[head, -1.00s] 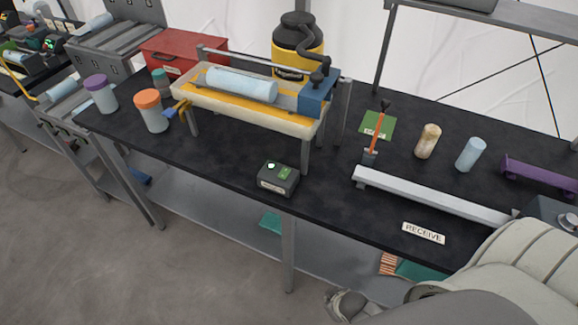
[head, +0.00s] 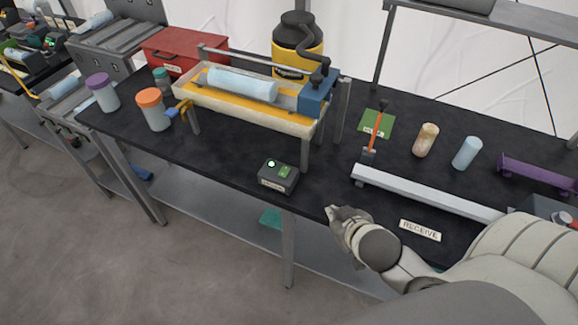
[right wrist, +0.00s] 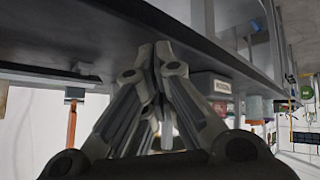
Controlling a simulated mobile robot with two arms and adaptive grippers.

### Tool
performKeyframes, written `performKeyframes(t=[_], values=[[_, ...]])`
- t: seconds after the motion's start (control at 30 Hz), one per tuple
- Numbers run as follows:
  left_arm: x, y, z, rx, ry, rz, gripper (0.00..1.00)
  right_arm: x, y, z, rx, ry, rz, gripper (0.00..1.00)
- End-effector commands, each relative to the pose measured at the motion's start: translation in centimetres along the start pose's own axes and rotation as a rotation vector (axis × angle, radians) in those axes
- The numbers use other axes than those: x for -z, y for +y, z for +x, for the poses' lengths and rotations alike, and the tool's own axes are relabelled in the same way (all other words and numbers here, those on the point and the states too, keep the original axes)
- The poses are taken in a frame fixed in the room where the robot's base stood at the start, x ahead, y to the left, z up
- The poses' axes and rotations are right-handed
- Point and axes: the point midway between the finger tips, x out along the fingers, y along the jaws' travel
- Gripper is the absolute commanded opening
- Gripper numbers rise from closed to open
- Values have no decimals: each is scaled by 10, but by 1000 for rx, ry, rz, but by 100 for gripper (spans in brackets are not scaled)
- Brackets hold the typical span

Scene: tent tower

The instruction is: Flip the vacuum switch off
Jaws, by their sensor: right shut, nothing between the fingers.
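The switch box (head: 278,176) is a small dark box with a pale lit lamp and a green patch on top, near the table's front edge in the head view. It has a small label on its front, too small to read. In the right wrist view, a grey labelled box (right wrist: 214,86), seemingly the same one, shows just beyond my fingers. My right gripper (head: 334,212) is shut and empty, at the table's front edge, right of and nearer than the box, not touching it. Its closed fingers fill the middle of the right wrist view (right wrist: 155,55). My left gripper is out of view.
A tray stand (head: 250,116) with a light blue roll stands behind the box, its leg close by. A long pale bar (head: 430,194) and a RECEIVE plate (head: 420,230) lie to the right. The black table (head: 225,160) is bare left of the box.

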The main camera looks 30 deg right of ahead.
Motion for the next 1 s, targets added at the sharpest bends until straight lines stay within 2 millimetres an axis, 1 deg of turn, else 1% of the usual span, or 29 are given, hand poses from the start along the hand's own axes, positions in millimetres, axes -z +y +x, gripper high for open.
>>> performKeyframes(t=[0.03, 0.1, 0.3, 0.5, 0.6, 0.73, 0.9, 1.0], values=[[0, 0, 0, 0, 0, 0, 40, 9, 8, 5, -7, 47, -4, 0], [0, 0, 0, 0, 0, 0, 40, 22, 17, 10, -5, 116, -1, 0], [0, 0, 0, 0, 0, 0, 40, 67, 37, 18, 52, 331, -13, 0], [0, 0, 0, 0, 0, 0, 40, 106, 43, 14, 198, 510, -56, 0], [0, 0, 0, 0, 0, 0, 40, 120, 41, 10, 300, 569, -87, 0], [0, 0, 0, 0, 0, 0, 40, 132, 36, 1, 442, 609, -131, 0], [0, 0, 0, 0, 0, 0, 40, 135, 31, -9, 598, 607, -180, 0], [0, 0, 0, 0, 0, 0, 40, 134, 29, -13, 657, 595, -196, 0]])
